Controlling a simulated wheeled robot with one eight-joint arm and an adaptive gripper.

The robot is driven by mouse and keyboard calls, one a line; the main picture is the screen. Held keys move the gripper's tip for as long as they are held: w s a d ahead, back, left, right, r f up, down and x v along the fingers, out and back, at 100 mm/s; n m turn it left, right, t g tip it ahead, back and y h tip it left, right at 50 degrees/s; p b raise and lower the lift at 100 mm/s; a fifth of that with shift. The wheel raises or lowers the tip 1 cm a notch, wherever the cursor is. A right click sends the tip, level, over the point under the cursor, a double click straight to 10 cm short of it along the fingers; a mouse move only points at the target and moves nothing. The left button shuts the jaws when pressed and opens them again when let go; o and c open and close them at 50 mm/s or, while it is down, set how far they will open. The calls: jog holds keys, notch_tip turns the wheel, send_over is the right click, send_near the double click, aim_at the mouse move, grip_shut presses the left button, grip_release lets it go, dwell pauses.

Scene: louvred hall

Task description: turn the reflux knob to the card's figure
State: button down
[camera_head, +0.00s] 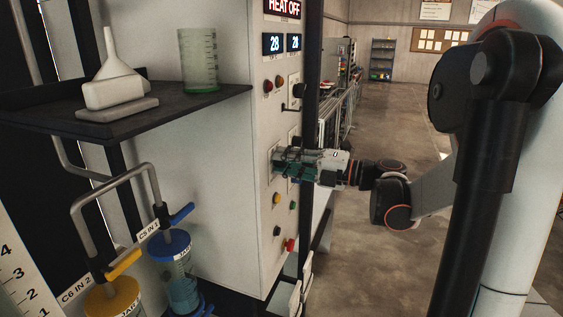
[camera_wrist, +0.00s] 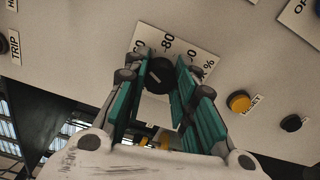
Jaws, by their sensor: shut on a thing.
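A black round knob (camera_wrist: 160,78) with a pale pointer mark sits on a white scale plate (camera_wrist: 146,34) in the wrist view. The plate shows "80" and a "%" sign; other figures are partly covered. My gripper (camera_wrist: 163,92) has its green-padded fingers on either side of the knob, shut on it. In the head view my gripper (camera_head: 285,163) is against the front of the white cabinet (camera_head: 250,110) and hides the knob. I cannot read the knob's exact setting. No card with a figure can be made out.
A yellow button (camera_wrist: 238,101) and a small black knob (camera_wrist: 291,123) are beside the plate. A dark shelf (camera_head: 200,98) holds a white funnel bottle (camera_head: 112,88) and a green beaker (camera_head: 199,60). Jars with blue (camera_head: 170,244) and yellow (camera_head: 112,298) lids stand below. Floor to the right is open.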

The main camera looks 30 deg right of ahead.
jog(key=c, duration=1.2)
grip_release()
jog(key=shift+c, duration=0.2)
jog(key=v, duration=0.7)
jog(key=shift+s+d, duration=0.1)
jog(key=v, duration=1.1)
jog(key=shift+s+d, duration=0.25)
jog(key=shift+s, duration=0.05)
